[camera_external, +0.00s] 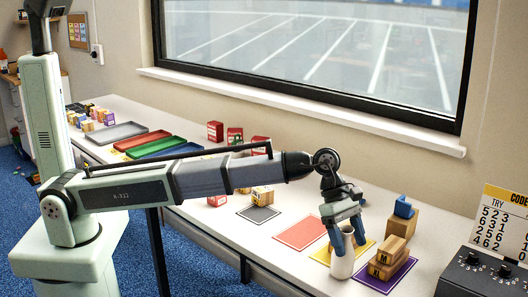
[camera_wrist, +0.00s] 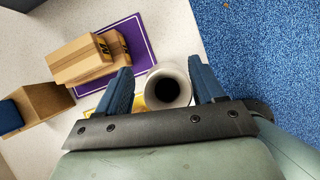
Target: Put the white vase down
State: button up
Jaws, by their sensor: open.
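The white vase (camera_external: 343,262) stands upright at the front edge of the table, by the yellow mat (camera_external: 322,256). Its round dark mouth shows in the wrist view, where the vase (camera_wrist: 181,74) sits between my two blue fingers. My gripper (camera_external: 346,238) is open around the vase's upper part, pointing down. In the wrist view a gap shows between the left finger and the vase; the right finger is close beside the rim. The vase's base is hidden in the wrist view.
Cardboard boxes (camera_external: 384,267) lie on the purple mat (camera_external: 403,276) just right of the vase. A brown box (camera_external: 402,225) with a blue block (camera_external: 403,207) stands behind. A red mat (camera_external: 300,233) lies clear to the left. The blue floor (camera_wrist: 255,45) is close by.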

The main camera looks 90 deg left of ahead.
jog(key=shift+r, duration=0.5)
jog(key=v, duration=1.2)
jog(key=shift+w+d, duration=0.1)
jog(key=shift+d, duration=0.05)
